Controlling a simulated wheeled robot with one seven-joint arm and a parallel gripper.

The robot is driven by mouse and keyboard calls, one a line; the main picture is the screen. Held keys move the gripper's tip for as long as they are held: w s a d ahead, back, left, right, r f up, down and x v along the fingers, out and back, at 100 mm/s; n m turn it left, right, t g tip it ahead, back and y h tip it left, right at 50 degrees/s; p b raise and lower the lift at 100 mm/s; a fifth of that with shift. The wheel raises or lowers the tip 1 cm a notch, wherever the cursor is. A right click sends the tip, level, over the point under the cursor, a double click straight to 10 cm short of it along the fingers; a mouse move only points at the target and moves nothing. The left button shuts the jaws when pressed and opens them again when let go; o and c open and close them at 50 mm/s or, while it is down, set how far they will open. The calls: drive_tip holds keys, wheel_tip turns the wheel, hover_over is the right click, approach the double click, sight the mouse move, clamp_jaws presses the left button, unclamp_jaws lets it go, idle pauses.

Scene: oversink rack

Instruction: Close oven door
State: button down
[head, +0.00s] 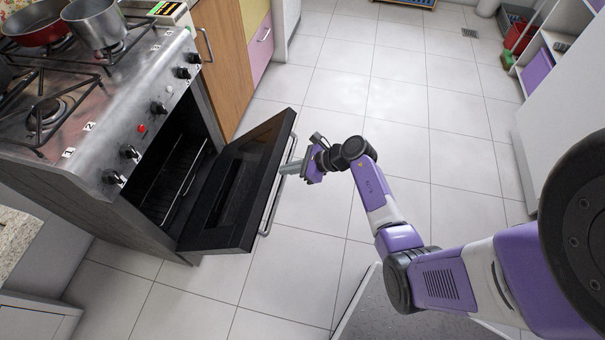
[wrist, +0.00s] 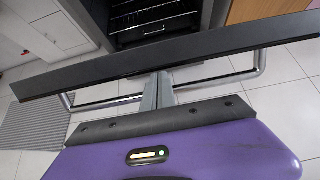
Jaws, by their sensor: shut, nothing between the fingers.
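The oven door (head: 240,185) is black with a dark glass panel and stands partly open, tilted out from the oven (head: 165,185). Its silver bar handle (head: 278,185) runs along the outer edge. The door's edge also shows in the wrist view (wrist: 210,47), with the handle (wrist: 235,77) below it. My gripper (head: 285,170) is at the outer side of the door, by the handle's middle. In the wrist view its shut fingers (wrist: 158,85) reach to the door's edge, between the handle's two ends. Nothing is between the fingers. I cannot tell whether they touch the door.
The stove top holds a red pan (head: 38,25) and a steel pot (head: 95,22). A wooden cabinet (head: 222,55) stands beside the oven. White shelves (head: 560,80) line the right side. The tiled floor (head: 400,90) is clear around the door.

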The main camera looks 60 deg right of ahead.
drive_tip(key=w+a+r+p, duration=0.1)
drive_tip(key=w+a+r, duration=0.2)
drive_tip(key=w, duration=0.6)
drive_tip(key=w+a+r+p, duration=0.1)
drive_tip(key=w+a+r, duration=0.2)
drive_tip(key=w+r, duration=0.4)
drive_tip(key=w+a+r+p, duration=0.2)
drive_tip(key=w+a+r, duration=0.2)
drive_tip(key=w, duration=0.8)
drive_tip(key=shift+r, duration=0.7)
